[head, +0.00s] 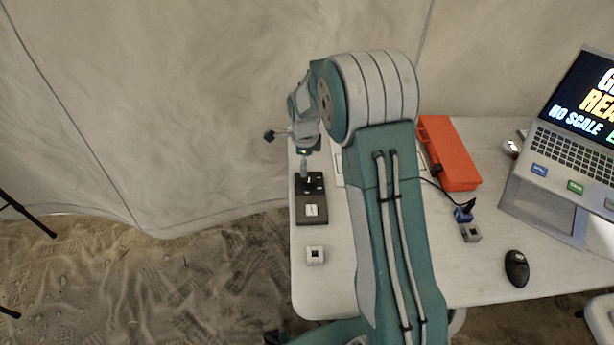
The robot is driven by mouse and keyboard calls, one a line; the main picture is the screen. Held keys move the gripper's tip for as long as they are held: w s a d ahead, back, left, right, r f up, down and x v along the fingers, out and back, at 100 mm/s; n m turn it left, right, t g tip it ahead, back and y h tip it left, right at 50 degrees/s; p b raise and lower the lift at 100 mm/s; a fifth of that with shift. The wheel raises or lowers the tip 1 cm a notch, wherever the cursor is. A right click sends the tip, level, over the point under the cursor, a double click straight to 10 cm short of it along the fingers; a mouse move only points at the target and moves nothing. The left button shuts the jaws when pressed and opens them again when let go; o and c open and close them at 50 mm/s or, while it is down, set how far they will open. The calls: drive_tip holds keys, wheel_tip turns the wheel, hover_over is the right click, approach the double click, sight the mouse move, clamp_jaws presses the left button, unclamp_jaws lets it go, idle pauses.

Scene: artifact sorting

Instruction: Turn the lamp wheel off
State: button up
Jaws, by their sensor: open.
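A black device (312,208) with a pale square on its base and small white marks stands along the table's left edge. A thin rod with a dark knob (269,135) sticks out to the left above it; I cannot tell which body it belongs to. No part can be made out clearly as the lamp wheel. My gripper (304,160) is over the back end of the black device, small and partly hidden by my own arm. It is open, and nothing shows in it. Whether it touches the device cannot be told.
The white table (325,285) has a small grey block (315,255) near its left front. Right of my arm are an orange case (448,152), a blue block (463,215), a grey block (471,232), a black mouse (517,268) and a laptop (575,150). A fabric wall is behind.

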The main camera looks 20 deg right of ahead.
sight(310, 178)
drive_tip(key=f, duration=0.2)
drive_tip(key=d+f, duration=0.1)
drive_tip(key=f, duration=0.1)
drive_tip(key=d+f, duration=0.1)
drive_tip(key=f, duration=0.1)
drive_tip(key=shift+d, duration=0.1)
drive_tip(key=shift+f, duration=0.5)
drive_tip(key=shift+a, duration=0.7)
drive_tip(key=shift+d, duration=0.35)
drive_tip(key=c, duration=1.1)
